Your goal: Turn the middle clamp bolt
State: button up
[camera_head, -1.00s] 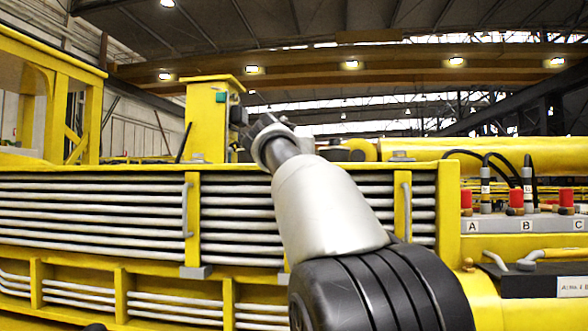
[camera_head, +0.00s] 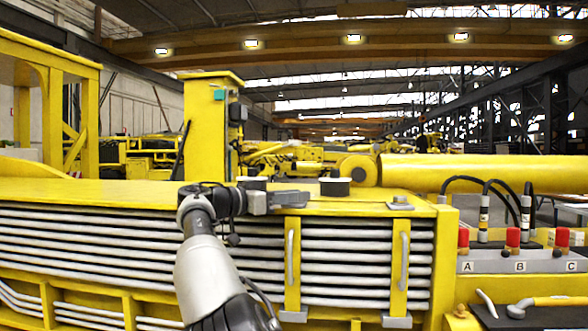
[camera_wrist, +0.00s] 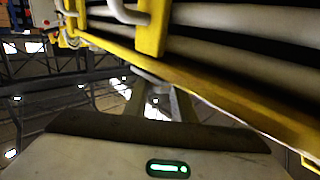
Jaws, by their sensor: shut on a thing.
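The middle clamp (camera_head: 293,265) is a yellow upright bar with a grey handle, strapped over the grey pipes. My gripper (camera_head: 290,198) reaches in from the left, level with the top edge of the beam, its fingers at the top end of this clamp. The clamp's bolt is hidden by the fingers, which are shut on it. In the wrist view my gripper (camera_wrist: 155,84) meets the yellow edge close to a clamp (camera_wrist: 152,30), and the bolt's head cannot be made out. The right clamp (camera_head: 400,265) has its own grey bolt and plate (camera_head: 400,203) on top.
A black cylinder (camera_head: 335,187) stands on the beam just right of my fingers. A yellow post (camera_head: 209,130) rises behind my wrist. Red-capped valves marked A, B and C (camera_head: 512,240) sit at the right. The air above the beam is mostly clear.

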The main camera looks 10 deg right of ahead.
jog(key=shift+r+m+g+h+p, duration=0.7)
jog(key=shift+g+p, duration=0.4)
jog(key=shift+p, duration=1.9)
jog(key=shift+f+p, duration=0.15)
jog(key=shift+p, duration=0.25)
jog(key=shift+f+m+g+p, duration=0.25)
jog(key=shift+m+g+p, duration=0.15)
jog(key=shift+g+p, duration=0.15)
jog(key=o, duration=0.9)
jog(key=shift+o, duration=0.8)
jog(key=shift+d, duration=0.1)
jog(key=shift+f, duration=0.15)
jog(key=shift+f, duration=0.1)
